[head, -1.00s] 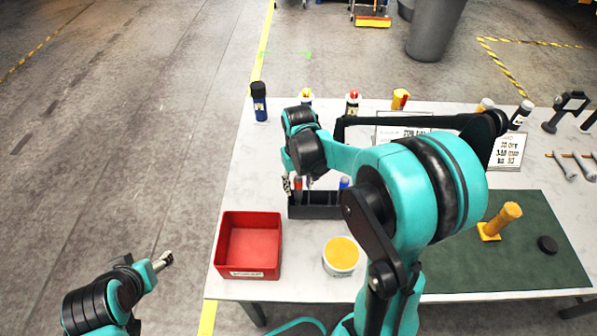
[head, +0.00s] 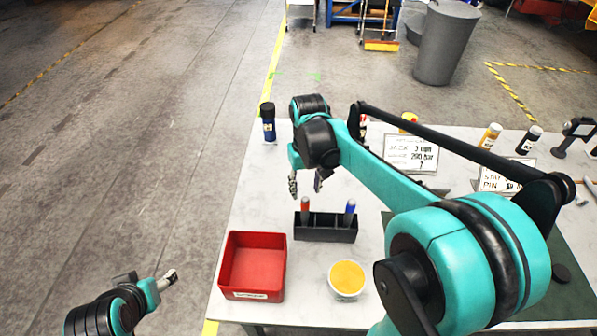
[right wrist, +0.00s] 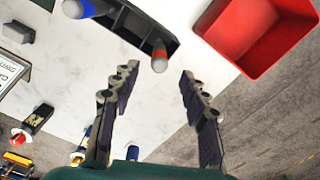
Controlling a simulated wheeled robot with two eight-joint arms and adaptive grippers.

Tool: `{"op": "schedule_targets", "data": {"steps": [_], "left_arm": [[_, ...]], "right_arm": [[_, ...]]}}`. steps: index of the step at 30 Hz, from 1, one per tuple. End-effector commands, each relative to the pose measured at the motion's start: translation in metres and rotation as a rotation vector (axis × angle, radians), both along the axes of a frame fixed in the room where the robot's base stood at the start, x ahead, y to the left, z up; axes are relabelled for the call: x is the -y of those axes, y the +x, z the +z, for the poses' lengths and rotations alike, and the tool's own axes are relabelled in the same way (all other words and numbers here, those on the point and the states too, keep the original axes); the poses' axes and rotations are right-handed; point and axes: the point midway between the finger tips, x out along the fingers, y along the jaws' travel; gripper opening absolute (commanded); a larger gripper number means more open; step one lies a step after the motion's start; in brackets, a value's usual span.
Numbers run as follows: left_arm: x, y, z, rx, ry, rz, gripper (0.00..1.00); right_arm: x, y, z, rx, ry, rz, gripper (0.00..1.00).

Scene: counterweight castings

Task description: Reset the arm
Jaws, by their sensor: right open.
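My right gripper (head: 306,184) hangs above the back of the black holder (head: 325,232) in the head view, its two fingers apart. In the right wrist view the fingers (right wrist: 158,76) are spread with nothing between them. A red-topped pen (head: 305,208) and a blue-topped pen (head: 350,210) stand in the holder. Both also show near the top of the right wrist view, the red one (right wrist: 159,57) and the blue one (right wrist: 78,8). My left gripper (head: 168,280) is off the table at the lower left, too small to judge its jaws.
A red open bin (head: 224,270) and a white tub with yellow contents (head: 347,277) stand at the table's front left. A blue bottle (head: 268,122) stands at the back left. Signs (head: 411,152) and more bottles (head: 489,137) line the back. My right arm hides much of the right side.

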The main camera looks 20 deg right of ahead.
Motion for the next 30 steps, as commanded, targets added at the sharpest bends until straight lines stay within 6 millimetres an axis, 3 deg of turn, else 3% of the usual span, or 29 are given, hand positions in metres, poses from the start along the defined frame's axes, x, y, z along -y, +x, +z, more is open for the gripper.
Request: {"op": "schedule_targets", "data": {"steps": [6, 10, 16, 21, 30], "left_arm": [[0.0, 0.0, 0.0, 0.0, 0.0, 0.0, 0.61], [0.0, 0.0, -0.007, 0.0, 0.0, 0.0, 0.61], [0.0, 0.0, -0.027, 0.0, 0.0, 0.0, 0.61], [0.0, 0.0, -0.044, 0.0, 0.0, 0.0, 0.61], [0.0, 0.0, -0.059, 0.0, 0.0, 0.0, 0.61]], "right_arm": [[0.0, -0.001, 0.0, 0.003, 0.0, 0.0, 0.45], [-0.006, -0.012, 0.0, 0.046, -0.005, 0.005, 0.45], [-0.024, -0.053, -0.007, 0.226, -0.018, 0.024, 0.45], [-0.038, -0.088, -0.024, 0.404, -0.022, 0.04, 0.45], [-0.051, -0.12, -0.052, 0.6, -0.017, 0.055, 0.45]]}}
